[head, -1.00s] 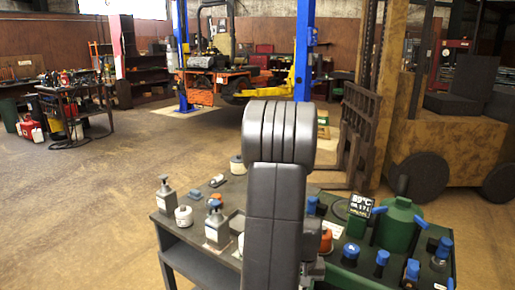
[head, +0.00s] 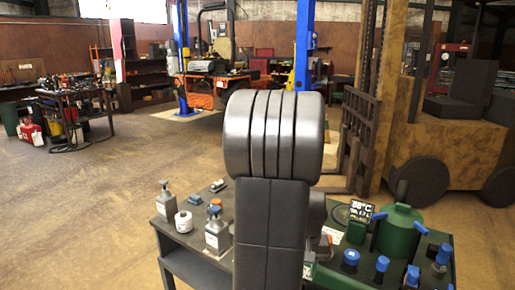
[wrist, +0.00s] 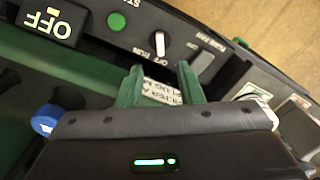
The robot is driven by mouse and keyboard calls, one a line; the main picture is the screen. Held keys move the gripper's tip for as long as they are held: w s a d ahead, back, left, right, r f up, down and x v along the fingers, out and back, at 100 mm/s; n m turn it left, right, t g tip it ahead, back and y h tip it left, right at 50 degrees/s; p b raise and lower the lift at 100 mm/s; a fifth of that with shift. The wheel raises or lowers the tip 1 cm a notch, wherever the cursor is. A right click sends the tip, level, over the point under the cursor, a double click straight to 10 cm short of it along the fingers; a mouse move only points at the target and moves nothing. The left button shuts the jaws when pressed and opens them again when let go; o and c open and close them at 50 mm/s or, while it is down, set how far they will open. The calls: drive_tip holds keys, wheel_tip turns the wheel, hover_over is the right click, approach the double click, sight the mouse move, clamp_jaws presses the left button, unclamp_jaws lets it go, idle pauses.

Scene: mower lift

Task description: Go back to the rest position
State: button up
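My gripper (wrist: 160,85) shows in the wrist view with two green fingers set apart and nothing between them. Below the fingertips is a white label (wrist: 162,92) on a dark green surface; I cannot tell how far under the fingers it lies. In the head view my grey arm rises in the middle of the picture and hides the gripper.
A bench (head: 190,262) with pump bottles (head: 217,230), a green canister (head: 400,230) and blue-capped bottles stands close around my arm. Open floor lies left.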

wheel_tip(320, 180, down, 10)
drive_tip(key=shift+s+b, duration=0.1)
drive_tip(key=shift+b, duration=0.25)
drive_tip(key=m+p, duration=0.1)
drive_tip(key=m, duration=0.5)
drive_tip(key=shift+a+p, duration=0.1)
drive_tip(key=shift+p, duration=0.25)
drive_tip(key=m+p, duration=0.2)
drive_tip(key=m, duration=0.4)
drive_tip(key=shift+a+r, duration=0.1)
drive_tip(key=r, duration=0.5)
drive_tip(key=shift+w+r, duration=0.25)
drive_tip(key=shift+s+r, duration=0.1)
drive_tip(key=shift+r, duration=0.6)
